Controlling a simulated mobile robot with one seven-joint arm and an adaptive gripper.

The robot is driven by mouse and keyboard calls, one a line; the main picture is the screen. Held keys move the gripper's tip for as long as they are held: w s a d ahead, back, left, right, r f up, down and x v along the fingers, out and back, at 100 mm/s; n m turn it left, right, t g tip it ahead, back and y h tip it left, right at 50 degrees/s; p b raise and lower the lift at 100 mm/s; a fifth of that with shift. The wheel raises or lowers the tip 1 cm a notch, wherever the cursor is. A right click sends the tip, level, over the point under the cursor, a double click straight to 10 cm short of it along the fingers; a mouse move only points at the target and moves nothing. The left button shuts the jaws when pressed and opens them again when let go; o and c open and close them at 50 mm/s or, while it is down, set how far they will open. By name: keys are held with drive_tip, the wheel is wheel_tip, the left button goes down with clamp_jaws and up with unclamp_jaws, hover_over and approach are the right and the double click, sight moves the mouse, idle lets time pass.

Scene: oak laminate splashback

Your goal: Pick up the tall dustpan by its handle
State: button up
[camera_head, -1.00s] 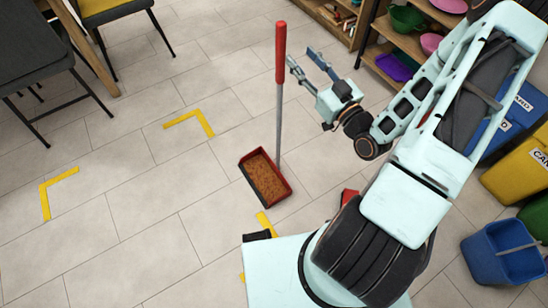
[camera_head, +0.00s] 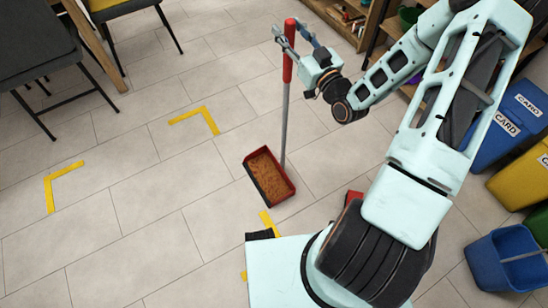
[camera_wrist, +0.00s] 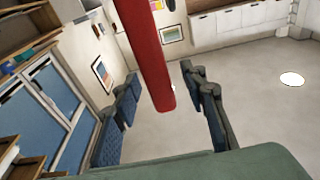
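The tall dustpan stands upright on the tiled floor. Its pan (camera_head: 268,177) is red and black with brown debris inside, and a grey pole rises to a red handle (camera_head: 288,62). My gripper (camera_head: 291,37) is at the upper part of the red handle, with fingers pointing left. In the wrist view, the red handle (camera_wrist: 147,50) is between the two fingers of my gripper (camera_wrist: 160,85). The fingers are apart, with clear gaps on both sides of the handle, so it does not look gripped.
Yellow tape corners (camera_head: 205,118) mark the floor left of the dustpan. Dark chairs (camera_head: 55,60) stand at the upper left. Blue (camera_head: 508,122) and yellow (camera_head: 522,180) bins and a blue bucket (camera_head: 505,258) stand on the right. Shelves (camera_head: 345,20) are at the back.

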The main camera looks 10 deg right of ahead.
clamp_jaws()
idle(0.4)
drive_tip(key=shift+r, duration=0.2)
